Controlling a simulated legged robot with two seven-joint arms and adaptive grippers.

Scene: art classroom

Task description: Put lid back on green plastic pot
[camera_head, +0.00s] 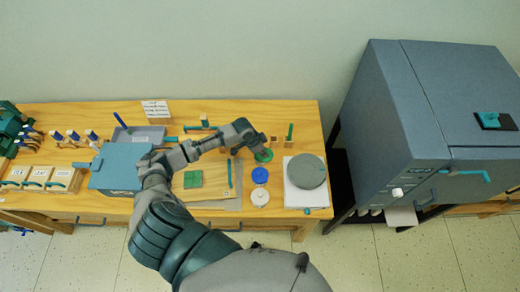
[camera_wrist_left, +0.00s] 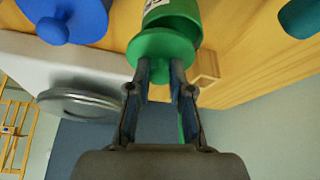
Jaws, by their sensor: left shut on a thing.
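My left gripper (camera_wrist_left: 160,75) is shut on the knob of the green lid (camera_wrist_left: 163,46) in the left wrist view. The green pot (camera_wrist_left: 180,14), with a white label, is right behind the lid. The lid overlaps the pot's end, and I cannot tell whether it is seated or slightly apart. In the head view my left gripper (camera_head: 254,143) is at the far right part of the table, over the green pot and lid (camera_head: 264,156), and partly hides them. My right gripper is not in view.
A blue-lidded pot (camera_head: 260,175) and a white pot (camera_head: 260,198) stand in front of the green one. A grey disc (camera_head: 306,171) sits on a white board to the right. A green-squared board (camera_head: 215,180) lies left. A large grey kiln-like box (camera_head: 400,110) stands right of the table.

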